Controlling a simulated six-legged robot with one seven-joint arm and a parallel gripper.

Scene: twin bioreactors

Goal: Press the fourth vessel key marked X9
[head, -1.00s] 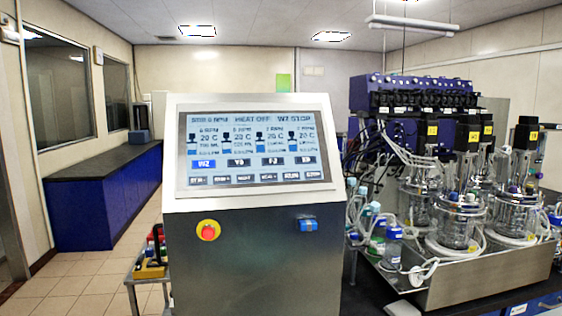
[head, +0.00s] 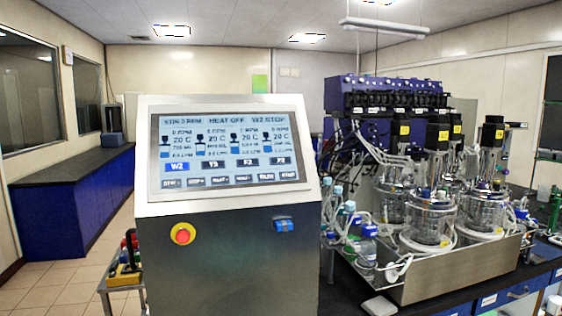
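A touch screen (head: 230,148) is lit on the sloped top of a steel control console (head: 230,250), left of the middle. It shows four vessel columns with a row of keys beneath them. The first vessel key (head: 175,168) is highlighted blue; the other three are dark. The fourth vessel key (head: 281,161) is at the right end of that row, and its small label is too blurred to read surely. A lower row of pale keys (head: 227,181) runs below. My gripper is not in view, and nothing covers the screen.
A red emergency button (head: 183,234) and a blue switch (head: 284,225) sit on the console front. Several glass vessels (head: 432,215) with tubing stand in a steel tray to the right. A small cart (head: 122,275) stands left, with open tiled floor beyond.

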